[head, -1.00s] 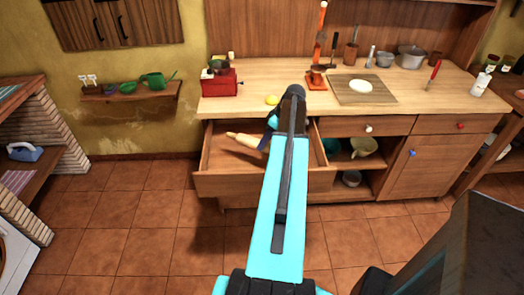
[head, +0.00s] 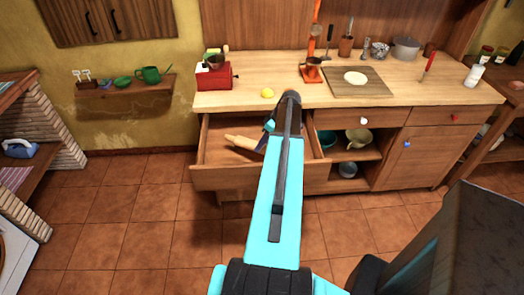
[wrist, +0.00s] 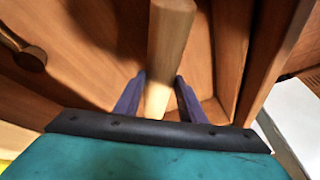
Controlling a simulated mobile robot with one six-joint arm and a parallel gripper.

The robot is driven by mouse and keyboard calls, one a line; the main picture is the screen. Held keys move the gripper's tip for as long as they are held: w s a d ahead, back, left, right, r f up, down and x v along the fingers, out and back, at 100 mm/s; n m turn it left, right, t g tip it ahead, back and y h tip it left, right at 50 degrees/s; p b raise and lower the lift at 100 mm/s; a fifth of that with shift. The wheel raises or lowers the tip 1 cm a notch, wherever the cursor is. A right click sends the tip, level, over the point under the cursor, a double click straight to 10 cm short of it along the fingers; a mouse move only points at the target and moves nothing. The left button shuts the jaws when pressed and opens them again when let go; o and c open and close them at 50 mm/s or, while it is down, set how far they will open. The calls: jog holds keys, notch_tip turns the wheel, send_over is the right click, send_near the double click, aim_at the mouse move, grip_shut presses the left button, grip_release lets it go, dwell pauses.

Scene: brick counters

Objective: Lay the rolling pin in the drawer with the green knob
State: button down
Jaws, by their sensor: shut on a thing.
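The pale wooden rolling pin (head: 241,142) is inside the open left drawer (head: 240,178), seen partly in the head view. My gripper (head: 264,142) is shut on it, low over the drawer and mostly hidden behind my arm. In the wrist view the pin (wrist: 168,45) runs between the two purple fingers of my gripper (wrist: 157,92). I cannot tell whether the pin touches the drawer floor. The open drawer's knob is hidden, so its colour does not show.
Closed drawers to the right have a white knob (head: 364,121) and a red knob (head: 455,118); a door below has a blue knob (head: 407,143). A lemon (head: 267,93) lies near the counter edge above the drawer. A brown rounded thing (wrist: 30,58) shows in the wrist view.

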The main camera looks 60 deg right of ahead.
aim_at(263, 151)
jog(key=shift+f, duration=0.65)
jog(key=shift+f+p, duration=0.7)
jog(key=shift+f, duration=1.2)
jog(key=shift+f, duration=0.1)
jog(key=c, duration=1.1)
grip_release()
jog(key=shift+b+v, duration=1.85)
jog(key=shift+v, duration=4.25)
